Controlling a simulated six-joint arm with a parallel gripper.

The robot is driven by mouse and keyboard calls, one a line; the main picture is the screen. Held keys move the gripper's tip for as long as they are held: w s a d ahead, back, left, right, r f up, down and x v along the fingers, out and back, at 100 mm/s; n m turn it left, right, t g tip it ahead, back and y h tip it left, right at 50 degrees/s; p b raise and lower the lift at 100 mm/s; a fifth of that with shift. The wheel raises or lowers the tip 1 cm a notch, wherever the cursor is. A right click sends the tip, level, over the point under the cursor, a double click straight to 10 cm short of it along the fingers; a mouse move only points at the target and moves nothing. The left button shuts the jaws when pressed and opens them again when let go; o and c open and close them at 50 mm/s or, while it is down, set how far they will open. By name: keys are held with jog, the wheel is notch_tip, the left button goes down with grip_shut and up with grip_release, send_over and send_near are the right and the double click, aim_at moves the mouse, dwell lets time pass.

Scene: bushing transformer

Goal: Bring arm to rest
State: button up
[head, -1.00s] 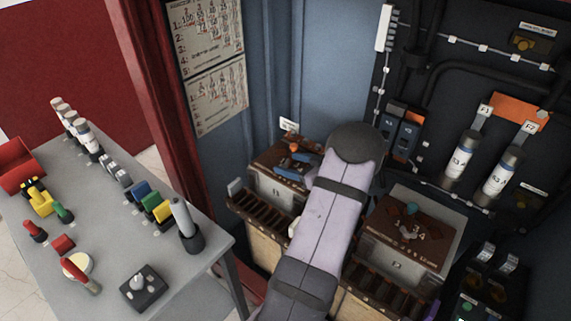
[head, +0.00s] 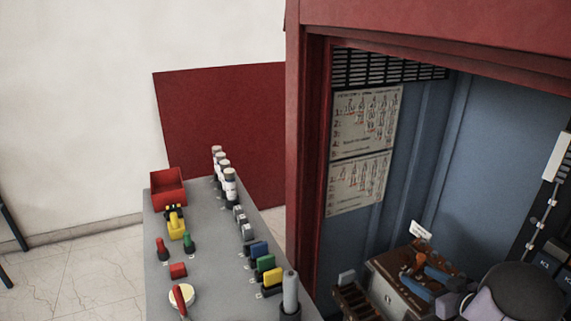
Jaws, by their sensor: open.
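My arm shows only at the lower right edge of the head view, as a dark rounded joint cap and pale lavender link parts in front of the open cabinet. My gripper and its fingertips are not in view, so nothing held can be seen. Beside the arm, in the cabinet, is a brown-topped unit (head: 385,262) with orange and blue parts on it; the arm hides part of its right side.
A grey table (head: 212,272) at the left holds a red bin (head: 168,189), white cylinders (head: 230,187) and several small coloured parts. The red cabinet frame (head: 305,150) stands between table and interior. Tiled floor (head: 95,265) left of the table is clear.

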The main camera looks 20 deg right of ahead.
jog(key=w+a+r+g+h, duration=0.2)
jog(key=w+a+r, duration=0.15)
jog(key=w, duration=0.65)
jog(key=w+a+g+h+p, duration=0.15)
jog(key=a+g, duration=0.25)
jog(key=a, duration=0.7)
jog(key=s+a+g+y+p, duration=0.1)
jog(key=s+a+g+y, duration=0.1)
jog(key=s+a, duration=0.6)
jog(key=s+a+n+g+y, duration=0.1)
jog(key=s+a+g, duration=0.25)
jog(key=a, duration=0.85)
jog(key=s+a+g+y+p, duration=0.1)
jog(key=s+a+g+y, duration=0.1)
jog(key=s+a, duration=0.65)
notch_tip(320, 180, down, 11)
jog(key=w+a+b, duration=0.1)
jog(key=b, duration=1)
jog(key=shift+w+f, duration=0.15)
jog(key=shift+f, duration=0.05)
